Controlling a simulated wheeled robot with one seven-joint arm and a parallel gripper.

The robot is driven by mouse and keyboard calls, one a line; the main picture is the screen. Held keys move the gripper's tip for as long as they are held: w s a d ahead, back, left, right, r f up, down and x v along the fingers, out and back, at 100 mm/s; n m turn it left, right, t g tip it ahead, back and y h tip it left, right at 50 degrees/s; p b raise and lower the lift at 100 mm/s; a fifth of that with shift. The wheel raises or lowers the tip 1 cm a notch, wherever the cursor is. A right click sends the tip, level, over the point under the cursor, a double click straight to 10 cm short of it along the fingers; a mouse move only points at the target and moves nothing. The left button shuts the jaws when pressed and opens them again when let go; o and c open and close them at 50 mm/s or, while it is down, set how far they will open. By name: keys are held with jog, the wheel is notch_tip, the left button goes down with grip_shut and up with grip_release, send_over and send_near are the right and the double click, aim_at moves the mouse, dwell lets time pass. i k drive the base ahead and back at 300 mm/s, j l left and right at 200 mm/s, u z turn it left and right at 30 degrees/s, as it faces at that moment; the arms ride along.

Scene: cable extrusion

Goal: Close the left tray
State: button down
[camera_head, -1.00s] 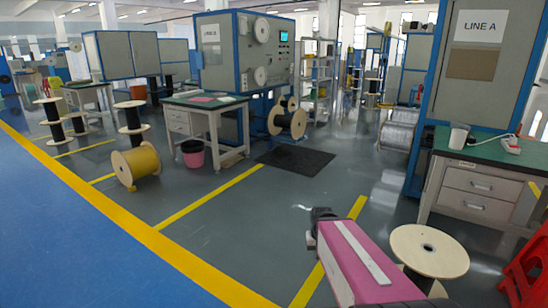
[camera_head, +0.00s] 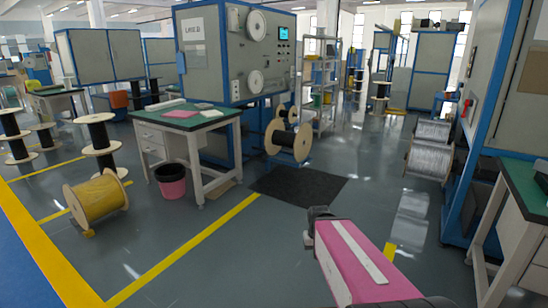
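No tray stands out clearly. The nearer desk (camera_head: 212,135) with a green top has light drawers (camera_head: 152,140) on its left, and they look shut from here. On its top lie pink sheets (camera_head: 180,114) and a small grey item (camera_head: 201,106). A second green-topped desk (camera_head: 527,185) is cut off at the right edge, so its drawer fronts are mostly hidden. My pink arm link with a white strip rises from the bottom edge, well apart from both desks. No gripper fingers can be made out.
A black mat (camera_head: 298,186) lies on the floor ahead. A bin (camera_head: 172,180), a yellow cable spool (camera_head: 97,197) and dark spools (camera_head: 99,140) stand left. A spool (camera_head: 289,143) sits by the blue-grey machine (camera_head: 240,60). Grey floor (camera_head: 230,255) is open in front.

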aim_at(283, 156)
jog(key=i, duration=1.05)
jog(key=i+j+z, duration=0.1)
jog(key=i, duration=0.95)
jog(key=i+j+z, duration=0.15)
jog(key=i+z, duration=0.25)
jog(key=i+j+z, duration=0.35)
jog(key=i, duration=0.25)
jog(key=i+j+z, duration=0.75)
jog(key=i+j, duration=0.05)
jog(key=j, duration=0.1)
